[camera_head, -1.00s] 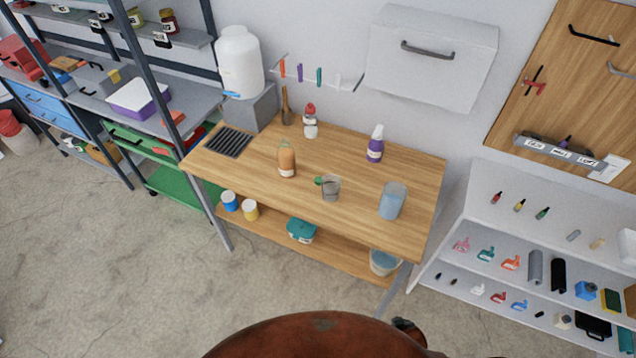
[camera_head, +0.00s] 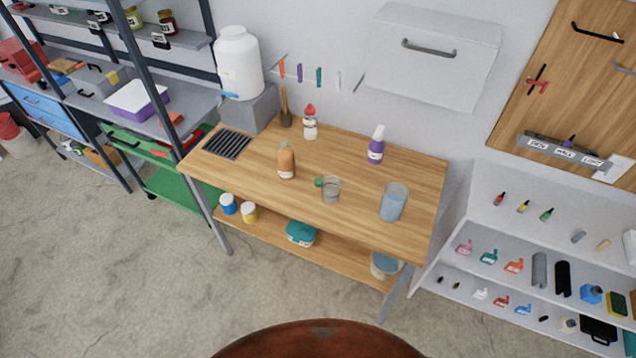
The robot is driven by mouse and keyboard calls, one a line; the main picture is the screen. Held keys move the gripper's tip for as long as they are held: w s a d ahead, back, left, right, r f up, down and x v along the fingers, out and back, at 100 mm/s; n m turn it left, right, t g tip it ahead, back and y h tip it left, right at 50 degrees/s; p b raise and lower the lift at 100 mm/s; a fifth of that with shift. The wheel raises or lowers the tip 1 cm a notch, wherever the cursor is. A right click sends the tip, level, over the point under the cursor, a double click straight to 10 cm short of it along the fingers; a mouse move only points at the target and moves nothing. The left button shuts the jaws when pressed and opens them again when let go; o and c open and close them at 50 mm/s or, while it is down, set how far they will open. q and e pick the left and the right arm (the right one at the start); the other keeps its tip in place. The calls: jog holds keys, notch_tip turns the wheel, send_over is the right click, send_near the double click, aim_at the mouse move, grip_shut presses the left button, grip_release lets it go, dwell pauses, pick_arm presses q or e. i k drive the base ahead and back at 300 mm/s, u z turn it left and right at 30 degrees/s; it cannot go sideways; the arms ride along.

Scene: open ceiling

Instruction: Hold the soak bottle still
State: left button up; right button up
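Several bottles stand upright on the wooden bench (camera_head: 250,165), and I cannot tell from any label which is the soak bottle. An amber bottle (camera_head: 286,162) stands left of the middle. A purple bottle with a white top (camera_head: 376,146) stands toward the back right. A small white bottle with a red top (camera_head: 310,126) stands at the back. A clear mug (camera_head: 331,190) with a green piece at its side stands in the middle. A clear container of bluish liquid (camera_head: 394,203) stands at the right front. Neither of my grippers is in view.
A white tank (camera_head: 239,60) with a blue tap stands on a grey block at the bench's back left. A dark grate (camera_head: 227,145) lies before it. A wall cabinet (camera_head: 430,55) hangs above. Shelves (camera_head: 540,235) stand right. The bench's front left is clear.

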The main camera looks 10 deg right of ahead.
aim_at(285, 161)
jog(key=u, duration=1.65)
jog(key=i, duration=2.45)
jog(key=z, duration=2.85)
jog(key=i, duration=0.55)
jog(key=z, duration=0.1)
